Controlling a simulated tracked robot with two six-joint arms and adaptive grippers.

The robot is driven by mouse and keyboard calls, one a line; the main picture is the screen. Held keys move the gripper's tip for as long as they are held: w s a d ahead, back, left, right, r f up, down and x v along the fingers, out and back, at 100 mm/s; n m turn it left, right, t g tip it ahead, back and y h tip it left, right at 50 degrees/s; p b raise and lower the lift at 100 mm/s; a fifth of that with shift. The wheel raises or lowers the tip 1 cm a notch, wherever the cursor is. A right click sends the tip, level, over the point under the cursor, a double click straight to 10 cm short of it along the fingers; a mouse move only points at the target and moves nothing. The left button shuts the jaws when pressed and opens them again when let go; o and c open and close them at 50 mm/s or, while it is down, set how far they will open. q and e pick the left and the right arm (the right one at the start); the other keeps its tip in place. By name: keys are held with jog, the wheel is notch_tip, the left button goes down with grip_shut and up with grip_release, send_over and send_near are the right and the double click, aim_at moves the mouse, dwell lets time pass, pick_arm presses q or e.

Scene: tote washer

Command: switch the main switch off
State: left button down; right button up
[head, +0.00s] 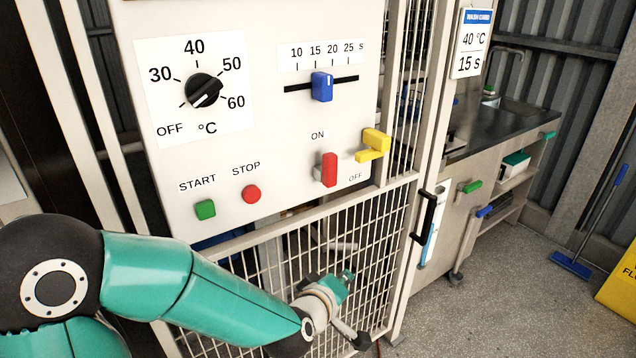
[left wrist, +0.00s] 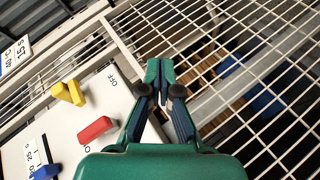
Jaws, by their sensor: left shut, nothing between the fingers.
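The main switch's red lever (head: 329,169) is on the cream panel (head: 290,130). It stands upright, its upper end toward the ON label, with OFF to its lower right. The lever also shows in the left wrist view (left wrist: 97,130), left of the fingers. A yellow angled piece (head: 374,145) sticks out at the panel's right edge, beside the lever. My left gripper (head: 347,276) is below the panel, in front of the wire mesh. In the left wrist view its fingers (left wrist: 160,84) are shut and empty, apart from the lever. My right gripper is not in view.
The panel also carries a black temperature dial (head: 204,91), a blue slider (head: 321,86), a green START button (head: 205,209) and a red STOP button (head: 251,194). Wire mesh (head: 380,235) lies below the panel. A black door handle (head: 424,215) is to the right.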

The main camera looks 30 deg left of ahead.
pick_arm(q)
jog(key=s+a+r+n+t+y, duration=0.2)
jog(key=a+r+n, duration=0.2)
jog(key=r, duration=0.4)
jog(key=s+a+r+n+t+y+b, duration=0.1)
jog(key=s+a+r+n+y, duration=0.2)
jog(key=r, duration=0.6)
jog(key=shift+s+a+r+n+t, duration=0.25)
jog(key=shift+s+a+n+t, duration=0.15)
jog(key=shift+n, duration=0.5)
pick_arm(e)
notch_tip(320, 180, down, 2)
pick_arm(q)
jog(key=shift+w, duration=0.1)
jog(key=p, duration=0.1)
send_near(325, 165)
jog(key=w+a, duration=0.1)
jog(key=a, duration=0.3)
jog(key=w, duration=0.2)
jog(key=w+d+p, duration=0.1)
jog(key=w, duration=0.1)
jog(key=shift+w+d+f+p, duration=0.1)
jog(key=shift+w+d+p, duration=0.25)
jog(key=shift+w, duration=0.2)
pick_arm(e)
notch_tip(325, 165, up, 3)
